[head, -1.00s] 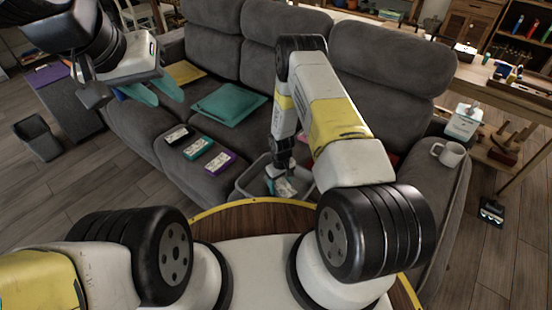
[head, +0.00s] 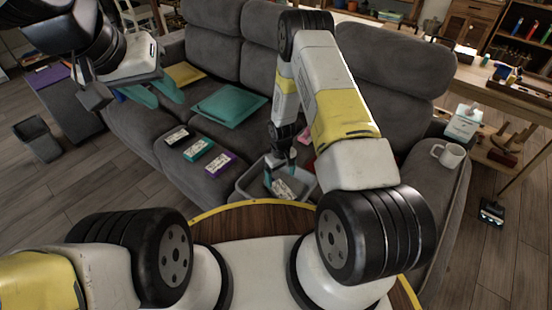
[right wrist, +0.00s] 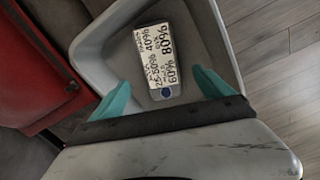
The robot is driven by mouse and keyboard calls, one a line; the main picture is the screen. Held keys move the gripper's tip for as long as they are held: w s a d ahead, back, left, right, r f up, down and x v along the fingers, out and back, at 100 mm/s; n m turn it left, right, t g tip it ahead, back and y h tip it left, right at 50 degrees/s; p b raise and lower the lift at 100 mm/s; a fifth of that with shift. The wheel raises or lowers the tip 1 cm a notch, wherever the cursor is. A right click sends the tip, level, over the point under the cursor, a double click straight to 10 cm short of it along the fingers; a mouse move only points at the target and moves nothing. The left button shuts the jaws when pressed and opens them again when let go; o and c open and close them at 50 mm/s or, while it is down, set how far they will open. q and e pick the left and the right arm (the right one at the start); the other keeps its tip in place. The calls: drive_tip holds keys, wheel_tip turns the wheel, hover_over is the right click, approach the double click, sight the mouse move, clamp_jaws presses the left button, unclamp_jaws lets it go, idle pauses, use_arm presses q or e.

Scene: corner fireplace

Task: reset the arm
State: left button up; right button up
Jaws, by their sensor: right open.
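My right gripper (head: 280,168) is open above a grey bin (head: 243,188) in the head view. In the right wrist view its teal fingers (right wrist: 163,90) stand apart with nothing between the tips. A white printed label on a small dark-edged box (right wrist: 162,62) shows beyond them, inside the bin (right wrist: 222,45); the box also shows in the head view (head: 286,189). My left gripper (head: 153,94) hangs at the upper left over the sofa's left end, with its teal fingers apart and empty.
A grey sofa (head: 150,130) fills the middle. On it lie a teal folder (head: 228,104), a yellow one (head: 186,73) and small boxes in black (head: 176,137), teal (head: 198,149) and purple (head: 220,163). A dark bin (head: 37,138) stands left.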

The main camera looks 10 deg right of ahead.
wheel_tip(320, 180, up, 36)
drive_tip(key=s+d+f+m+t+y, duration=0.1)
drive_tip(key=d+m+t, duration=0.2)
drive_tip(key=s+r+m+t+y, duration=0.1)
drive_tip(key=s+r+m+t, duration=0.1)
drive_tip(key=s+r, duration=1.7)
drive_tip(key=s+t, duration=0.1)
drive_tip(key=s, duration=0.2)
drive_tip(key=shift+s+d, duration=0.3)
drive_tip(key=shift+s, duration=0.1)
